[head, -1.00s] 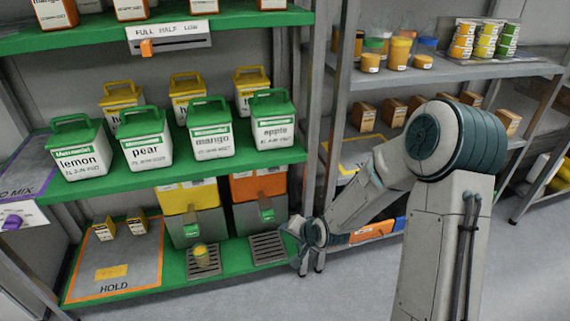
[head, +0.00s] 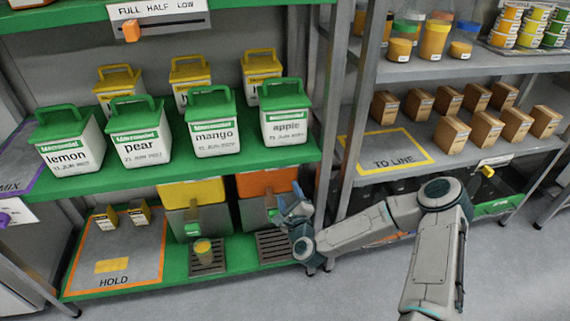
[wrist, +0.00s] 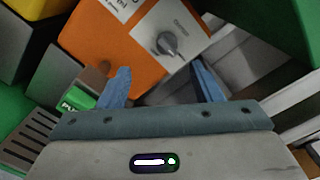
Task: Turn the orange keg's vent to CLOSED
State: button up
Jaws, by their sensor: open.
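The orange keg (head: 265,184) stands on the lower green shelf. In the wrist view the orange keg (wrist: 98,40) fills the upper middle, with a round grey vent knob (wrist: 168,43) on a pale label plate; the small lettering is too blurred to read. My gripper (wrist: 160,80) is open and empty. Its two blue fingers point at the keg's side, with the knob ahead of and between them, apart from it. In the head view my gripper (head: 290,207) is at the keg's right front. The knob is hidden there.
A yellow keg (head: 190,193) stands left of the orange one, with a filled cup (head: 203,250) on the drip grate below. A green tap handle (wrist: 77,100) is close to my left finger. A shelf post (head: 325,130) rises just right of my gripper.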

jog(key=d+b+x, duration=0.1)
jog(key=x, duration=1.2)
jog(key=shift+w+d+b, duration=0.25)
jog(key=shift+w+b, duration=0.1)
jog(key=shift+w, duration=0.2)
